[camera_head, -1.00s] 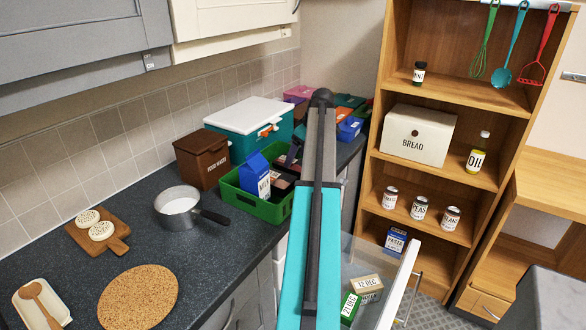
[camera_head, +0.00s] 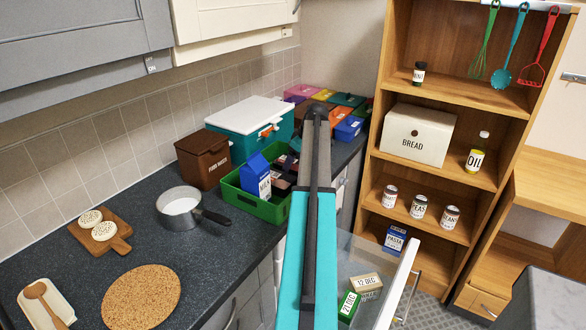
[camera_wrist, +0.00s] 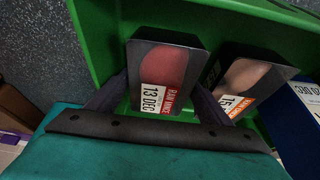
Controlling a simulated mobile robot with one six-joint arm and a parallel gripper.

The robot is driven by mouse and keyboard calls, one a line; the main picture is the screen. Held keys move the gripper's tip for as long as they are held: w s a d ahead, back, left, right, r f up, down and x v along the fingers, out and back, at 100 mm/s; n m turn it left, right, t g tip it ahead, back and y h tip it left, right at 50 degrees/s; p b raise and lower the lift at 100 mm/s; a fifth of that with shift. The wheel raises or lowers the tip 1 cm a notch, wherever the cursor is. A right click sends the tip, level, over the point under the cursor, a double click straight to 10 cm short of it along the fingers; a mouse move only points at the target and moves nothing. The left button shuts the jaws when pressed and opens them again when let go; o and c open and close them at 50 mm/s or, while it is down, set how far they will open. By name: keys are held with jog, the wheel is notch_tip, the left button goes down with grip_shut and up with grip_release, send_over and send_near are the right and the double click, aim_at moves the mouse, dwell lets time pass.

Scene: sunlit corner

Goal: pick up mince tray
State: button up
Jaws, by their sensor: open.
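The mince tray (camera_wrist: 163,75) is a dark tray with red meat and a white and red label reading RAW MINCE, 13 DEC. It lies in the green crate (camera_wrist: 100,45), which stands on the counter in the head view (camera_head: 238,199). My gripper (camera_wrist: 162,88) is open, with its dark fingers on either side of the mince tray in the wrist view. I cannot tell whether they touch it. The teal gripper body covers the near part of the view. In the head view my arm hides part of the crate.
A second meat tray (camera_wrist: 247,80) with pale meat and a 15 DEC label lies close to the right finger. A blue milk carton (camera_head: 257,177) stands in the crate. A saucepan (camera_head: 180,208) is to the left. An open drawer (camera_head: 400,285) with boxes is below right.

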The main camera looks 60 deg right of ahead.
jog(key=c, duration=1)
jog(key=shift+w+r, duration=0.1)
jog(key=shift+r, duration=0.05)
jog(key=shift+r+b, duration=1.1)
jog(key=shift+r, duration=3.8)
